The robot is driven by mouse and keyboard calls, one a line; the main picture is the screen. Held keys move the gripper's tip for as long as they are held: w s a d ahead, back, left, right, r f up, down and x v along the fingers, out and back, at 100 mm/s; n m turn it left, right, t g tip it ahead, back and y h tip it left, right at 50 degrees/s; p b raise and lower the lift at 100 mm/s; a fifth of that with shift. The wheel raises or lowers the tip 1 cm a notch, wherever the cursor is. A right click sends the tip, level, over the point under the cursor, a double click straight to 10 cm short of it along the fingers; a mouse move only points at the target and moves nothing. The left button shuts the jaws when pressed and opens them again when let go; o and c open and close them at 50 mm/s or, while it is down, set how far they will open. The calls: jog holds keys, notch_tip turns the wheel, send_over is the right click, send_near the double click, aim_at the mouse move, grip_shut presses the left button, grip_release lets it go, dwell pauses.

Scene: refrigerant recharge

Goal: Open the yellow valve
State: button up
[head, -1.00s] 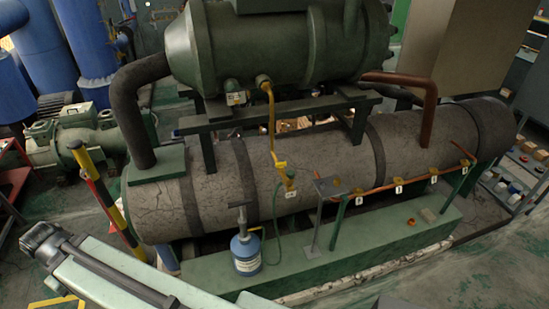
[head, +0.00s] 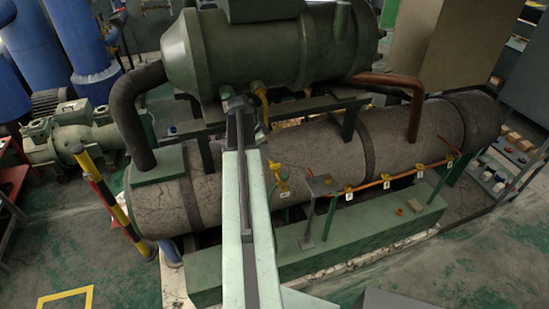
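A small yellow valve handle (head: 275,166) shows just right of my arm, in front of the large grey horizontal tank (head: 320,150). A brass fitting (head: 283,186) with a white tag is just below it. Several smaller yellow tagged valves (head: 348,189) sit along the orange pipe to the right. I cannot tell how far any of them is turned. My gripper (head: 237,103) is at the far end of my raised arm, in front of the green upper vessel's underside, above and left of the yellow handle. Its fingers are too small and dark to read.
The yellow hose (head: 262,100) under the green upper vessel (head: 270,50) is partly hidden by my arm. A thin metal stand (head: 315,195) rises from the green base beam (head: 375,232). A yellow-black post (head: 105,190) stands left. Open floor lies at front left.

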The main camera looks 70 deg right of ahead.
aim_at(274, 165)
jog(key=b+x, duration=0.7)
jog(key=x, duration=0.1)
jog(key=shift+w+a+f, duration=0.1)
jog(key=shift+w, duration=0.05)
